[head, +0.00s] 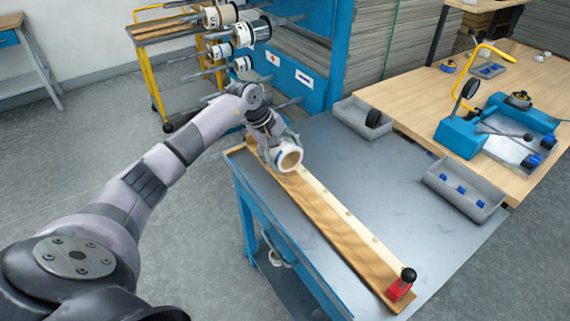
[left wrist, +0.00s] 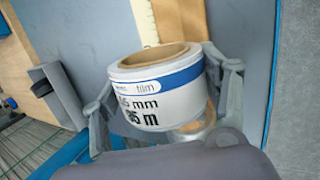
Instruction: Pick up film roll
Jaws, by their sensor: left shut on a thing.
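The film roll (head: 289,159) is white with a brown cardboard core. It is in my left gripper (head: 280,150), over the far end of the long wooden strip on the grey table. In the left wrist view the film roll (left wrist: 160,95) has a blue band and printed lettering, and the fingers of my left gripper (left wrist: 155,90) close on it from both sides. I cannot tell whether the roll touches the strip beneath it. My right gripper is not in view.
The wooden strip (head: 340,225) runs along the table's left edge, with a red, black-topped tool (head: 402,284) at its near end. Grey bins (head: 362,118) (head: 464,187) stand to the right. A rack holds more rolls (head: 224,15) behind. The table's middle (head: 345,165) is clear.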

